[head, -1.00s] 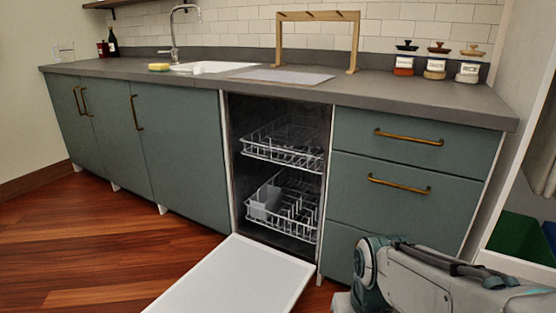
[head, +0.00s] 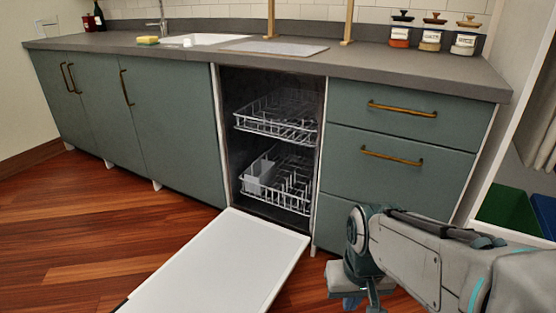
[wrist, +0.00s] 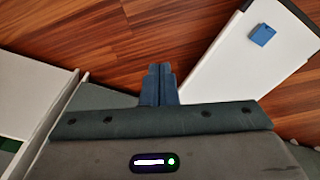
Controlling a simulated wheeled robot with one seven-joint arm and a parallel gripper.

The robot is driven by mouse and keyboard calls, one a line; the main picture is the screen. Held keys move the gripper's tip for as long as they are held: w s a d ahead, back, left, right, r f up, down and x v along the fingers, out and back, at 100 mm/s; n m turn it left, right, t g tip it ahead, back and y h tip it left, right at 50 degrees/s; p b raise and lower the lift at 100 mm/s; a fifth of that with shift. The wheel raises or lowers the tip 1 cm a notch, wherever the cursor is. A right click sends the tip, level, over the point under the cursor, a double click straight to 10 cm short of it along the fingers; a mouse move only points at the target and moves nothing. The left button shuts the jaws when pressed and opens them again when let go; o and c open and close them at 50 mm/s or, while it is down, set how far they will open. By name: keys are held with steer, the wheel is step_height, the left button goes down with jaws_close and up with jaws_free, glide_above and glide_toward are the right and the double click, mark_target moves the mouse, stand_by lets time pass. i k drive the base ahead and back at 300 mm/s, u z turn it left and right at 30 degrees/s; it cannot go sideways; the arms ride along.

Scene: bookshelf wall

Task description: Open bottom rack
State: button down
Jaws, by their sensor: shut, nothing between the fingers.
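The dishwasher stands with its white door (head: 222,265) folded down flat above the floor. Its bottom rack (head: 275,195), a white wire basket with a pale cutlery holder (head: 260,172), sits inside the open cavity. My gripper (head: 358,302) hangs low at the right of the door, in front of the drawers and away from the rack. In the wrist view its blue fingers (wrist: 158,72) are shut together with nothing between them and point toward the floor. The door (wrist: 225,65) shows there too, with a small blue piece (wrist: 262,34) on it. The bottom rack is not visible in the wrist view.
The upper rack (head: 280,120) sits inside above the bottom one. Teal drawers (head: 400,150) with brass handles stand at right, teal cabinets (head: 130,125) at left. The wooden floor (head: 100,225) left of the door is clear. Green and blue bins (head: 505,208) stand far right.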

mark_target(293, 172)
steer(key=k, duration=0.5)
steer(key=z, duration=1.7)
steer(key=i, duration=0.95)
steer(key=u, duration=2)
steer(key=i, duration=1)
steer(key=z, duration=0.05)
